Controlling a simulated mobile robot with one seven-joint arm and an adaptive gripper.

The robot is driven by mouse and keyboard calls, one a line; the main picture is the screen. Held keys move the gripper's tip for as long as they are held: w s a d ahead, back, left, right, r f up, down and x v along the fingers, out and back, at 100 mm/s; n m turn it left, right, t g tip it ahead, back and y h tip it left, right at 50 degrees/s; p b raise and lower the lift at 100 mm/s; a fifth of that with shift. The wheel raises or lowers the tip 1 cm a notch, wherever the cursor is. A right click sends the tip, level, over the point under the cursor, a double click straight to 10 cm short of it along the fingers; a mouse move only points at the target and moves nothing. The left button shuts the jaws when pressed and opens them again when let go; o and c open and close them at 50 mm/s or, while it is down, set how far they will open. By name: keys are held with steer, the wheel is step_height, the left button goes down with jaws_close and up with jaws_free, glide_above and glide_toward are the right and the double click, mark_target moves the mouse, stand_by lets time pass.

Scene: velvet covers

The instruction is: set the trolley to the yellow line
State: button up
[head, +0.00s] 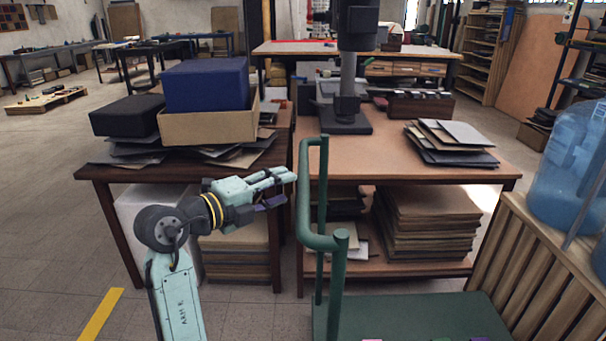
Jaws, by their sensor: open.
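The trolley is green, with a flat deck (420,312) at the bottom and a tubular handle (304,205) rising at its left end. Its lower part is cut off by the picture's bottom edge. The yellow line (101,314) is a painted strip on the floor at the lower left, well left of the trolley. My gripper (287,188) is open and empty, its fingers pointing right at the handle's bar. The fingertips are just left of the bar; I cannot tell whether they touch it.
A dark-topped table (95,172) with boxes stands behind my arm. A workbench (375,165) with stacked sheets stands behind the trolley. A slatted wooden crate (520,270) with blue water bottles (572,175) is close on the right. The floor around the yellow line looks clear.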

mark_target(304, 180)
steer(key=p+x, duration=0.1)
steer(key=x, duration=0.7)
steer(key=shift+a+p, duration=0.15)
steer(key=shift+p, duration=0.25)
jaws_close()
stand_by(0.3)
